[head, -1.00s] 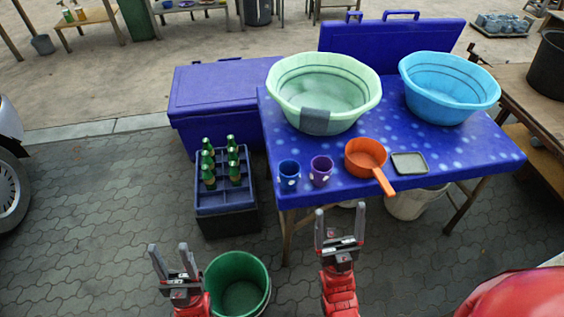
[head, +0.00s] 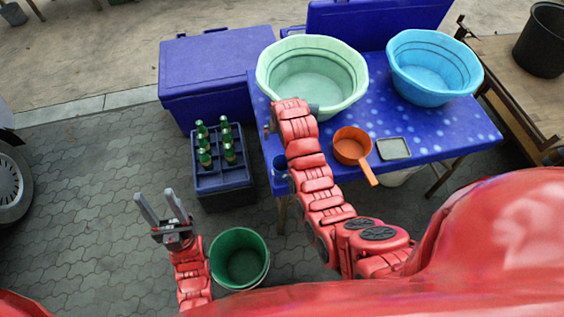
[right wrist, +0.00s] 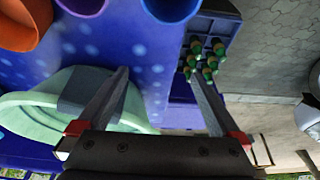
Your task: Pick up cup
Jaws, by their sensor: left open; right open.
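A blue cup (head: 280,166) stands at the near left edge of the blue table (head: 440,140), partly hidden by my right arm. The blue cup (right wrist: 172,8) and a purple cup (right wrist: 82,5) show cut off at the top of the right wrist view. The purple cup is hidden behind my right arm in the head view. My right gripper (right wrist: 158,76) is open and empty, over the table's left part near the pale green tub (right wrist: 28,110). My left gripper (head: 155,195) is open and empty, low beside the green bucket (head: 240,260) and away from the cups.
An orange pan (head: 352,148) and a grey tray (head: 393,148) lie on the table's front. A light blue tub (head: 435,70) stands at the back right. A crate of green bottles (head: 222,178) and a blue cooler (head: 205,80) stand left of the table.

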